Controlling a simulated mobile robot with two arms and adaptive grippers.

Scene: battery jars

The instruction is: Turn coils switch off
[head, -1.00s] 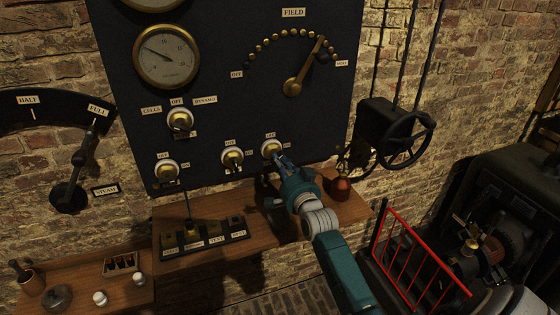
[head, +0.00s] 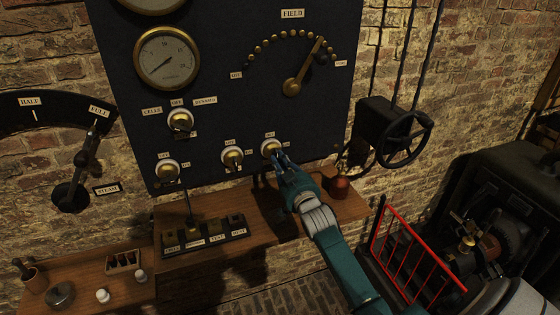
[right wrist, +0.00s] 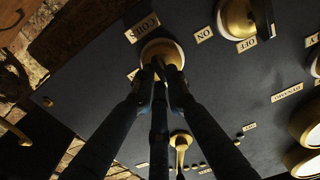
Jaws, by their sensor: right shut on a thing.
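The coils switch (head: 268,146) is a brass knob on a white round base, rightmost in the lower row of the dark panel. In the right wrist view, its brass knob (right wrist: 160,47) sits beside a COILS label (right wrist: 142,28). My right gripper (head: 276,155) reaches it from below. In the right wrist view, my gripper's fingertips (right wrist: 160,72) are closed together on the switch's small lever. The fingers hide most of the lever, so its exact setting cannot be told. My left gripper is not in view.
Another lower switch (head: 232,157) is close on the left. Below the panel is a wooden shelf (head: 285,238) with a row of labelled keys and a copper-coloured jar (head: 340,187). A black handwheel (head: 404,140) and a red railing (head: 410,262) stand to the right.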

